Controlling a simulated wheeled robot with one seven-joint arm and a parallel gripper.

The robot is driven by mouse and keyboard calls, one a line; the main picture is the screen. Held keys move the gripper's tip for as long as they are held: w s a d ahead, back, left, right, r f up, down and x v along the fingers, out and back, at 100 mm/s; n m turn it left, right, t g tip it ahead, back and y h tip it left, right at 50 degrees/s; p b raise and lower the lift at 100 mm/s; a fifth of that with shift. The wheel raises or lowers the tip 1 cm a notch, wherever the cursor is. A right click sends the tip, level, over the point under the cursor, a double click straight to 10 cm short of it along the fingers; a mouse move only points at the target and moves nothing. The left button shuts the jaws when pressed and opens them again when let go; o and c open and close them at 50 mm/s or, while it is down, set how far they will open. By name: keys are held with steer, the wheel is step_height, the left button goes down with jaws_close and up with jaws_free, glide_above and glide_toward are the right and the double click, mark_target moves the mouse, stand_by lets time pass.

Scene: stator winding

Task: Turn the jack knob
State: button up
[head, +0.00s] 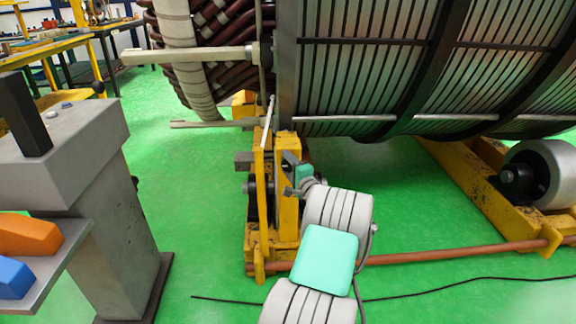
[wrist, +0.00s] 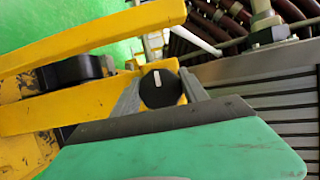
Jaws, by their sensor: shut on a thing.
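The jack knob (wrist: 160,88) is a round black knob with a white line mark, seen in the wrist view. My gripper (wrist: 159,92) has its two grey fingers on either side of the knob, shut on it. The white mark stands close to upright in that picture. In the head view my gripper (head: 293,176) reaches the yellow jack stand (head: 288,185) from the right, and the knob is hidden there behind the gripper and wrist.
The large stator (head: 400,60) hangs right above my arm. A yellow roller frame (head: 470,185) with a grey roller (head: 545,172) stands at the right. A grey pedestal (head: 100,220) stands at the left. A copper-coloured pipe (head: 430,255) and black cable (head: 460,287) lie low across the green floor.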

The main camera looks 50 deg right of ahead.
steer(key=shift+a, duration=0.1)
steer(key=o, duration=1.4)
steer(key=shift+c, duration=0.2)
steer(key=p+v, duration=0.1)
steer(key=v, duration=0.6)
steer(key=shift+s+p, duration=0.35)
steer(key=shift+p, duration=0.05)
steer(key=shift+a, duration=0.2)
